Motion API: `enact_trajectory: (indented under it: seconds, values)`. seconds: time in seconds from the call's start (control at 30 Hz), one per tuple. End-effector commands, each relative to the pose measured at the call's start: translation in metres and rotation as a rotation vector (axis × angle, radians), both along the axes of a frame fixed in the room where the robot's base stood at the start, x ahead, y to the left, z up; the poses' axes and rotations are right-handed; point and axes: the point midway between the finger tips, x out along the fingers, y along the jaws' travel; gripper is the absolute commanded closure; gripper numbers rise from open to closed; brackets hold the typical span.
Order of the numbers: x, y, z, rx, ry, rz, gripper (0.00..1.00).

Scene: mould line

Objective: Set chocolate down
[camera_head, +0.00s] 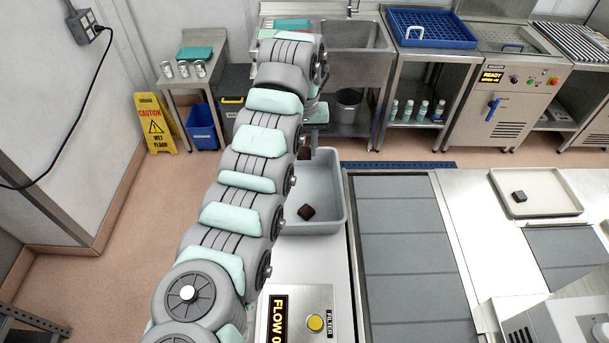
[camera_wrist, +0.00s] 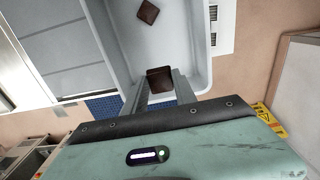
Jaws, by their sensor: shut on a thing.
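My gripper (camera_wrist: 160,88) is shut on a dark brown chocolate (camera_wrist: 159,76), which sits between its two fingers in the wrist view. In the head view this held chocolate (camera_head: 304,154) shows small beside my arm, at the far end of a grey bin (camera_head: 337,190). The grey bin (camera_wrist: 205,40) lies under the gripper in the wrist view. I cannot tell whether the held chocolate touches the bin floor. A second chocolate (camera_head: 306,212) lies loose in the nearer part of the bin and also shows in the wrist view (camera_wrist: 148,12). My arm hides the bin's left side.
A grey belt (camera_head: 405,240) runs right of the bin. A filter control box (camera_head: 300,312) stands in front of the bin. A yellow wet-floor sign (camera_head: 155,124) stands on the floor at left.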

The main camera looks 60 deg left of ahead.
Motion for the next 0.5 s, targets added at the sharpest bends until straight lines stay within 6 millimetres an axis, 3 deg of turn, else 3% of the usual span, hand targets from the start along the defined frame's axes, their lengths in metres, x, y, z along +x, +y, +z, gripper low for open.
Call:
enact_trajectory:
  seconds: [0.23,0.5]
  values:
    - [0.000,-0.001,-0.056,-0.002,0.002,-0.001,1.00]
    - [-0.001,0.000,-0.083,-0.001,0.002,0.000,1.00]
